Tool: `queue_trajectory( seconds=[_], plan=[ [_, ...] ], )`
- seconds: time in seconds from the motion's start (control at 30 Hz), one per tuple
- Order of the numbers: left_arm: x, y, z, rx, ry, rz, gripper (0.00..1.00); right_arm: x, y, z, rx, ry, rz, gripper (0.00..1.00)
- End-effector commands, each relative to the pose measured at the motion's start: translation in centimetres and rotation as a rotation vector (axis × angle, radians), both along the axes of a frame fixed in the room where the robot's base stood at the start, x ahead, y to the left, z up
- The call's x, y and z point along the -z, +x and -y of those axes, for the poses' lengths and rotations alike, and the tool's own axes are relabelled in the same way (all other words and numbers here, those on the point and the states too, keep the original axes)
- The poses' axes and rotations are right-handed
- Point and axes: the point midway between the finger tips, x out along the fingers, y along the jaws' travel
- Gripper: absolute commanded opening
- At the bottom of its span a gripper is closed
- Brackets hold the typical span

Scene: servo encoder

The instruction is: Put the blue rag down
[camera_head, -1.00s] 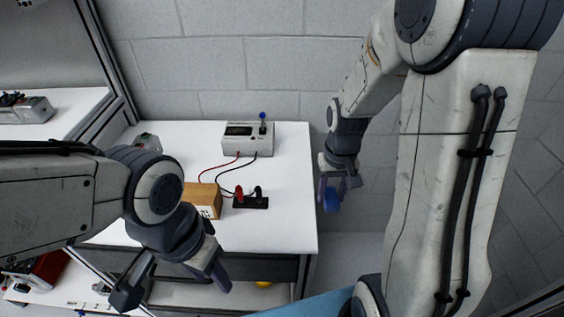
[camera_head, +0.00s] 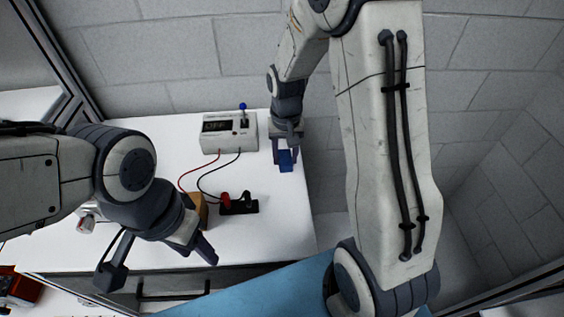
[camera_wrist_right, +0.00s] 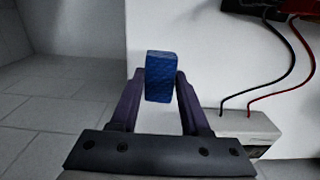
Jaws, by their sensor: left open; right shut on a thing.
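The blue rag (camera_head: 286,160) is a small block-like folded cloth. It also shows in the right wrist view (camera_wrist_right: 161,77), held between the two fingers. My right gripper (camera_head: 286,156) is shut on it at the right edge of the white table (camera_head: 262,215). In the right wrist view the rag is seen over the table's edge, and I cannot tell whether it touches the top. My left gripper (camera_head: 160,268) is open and empty, in front of the table's near edge at the left.
A grey box with a display (camera_head: 229,133) and a blue-tipped lever stands at the back of the table. Red and black cables run from it to a black terminal block (camera_head: 238,206). A brown box (camera_head: 198,208) is partly hidden by my left arm. The table's right front is clear.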

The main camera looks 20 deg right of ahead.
Motion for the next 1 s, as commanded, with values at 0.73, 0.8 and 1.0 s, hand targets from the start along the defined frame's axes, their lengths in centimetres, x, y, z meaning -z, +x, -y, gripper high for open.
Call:
queue_trajectory(
  seconds=[0.73, 0.8, 1.0],
  plan=[
    [-1.0, 0.0, 0.0, 0.000, 0.000, 0.000, 0.50, 4.8, 0.9, -0.4, 0.003, 0.001, 0.000, 0.02],
    [-0.8, 0.0, 0.0, 0.000, 0.000, 0.000, 0.50, 5.0, 0.9, -0.4, 0.003, 0.000, 0.000, 0.02],
    [-0.8, 0.0, 0.0, 0.000, 0.000, 0.000, 0.50, 5.1, 0.9, -0.4, 0.003, 0.001, 0.000, 0.76]
  ],
)
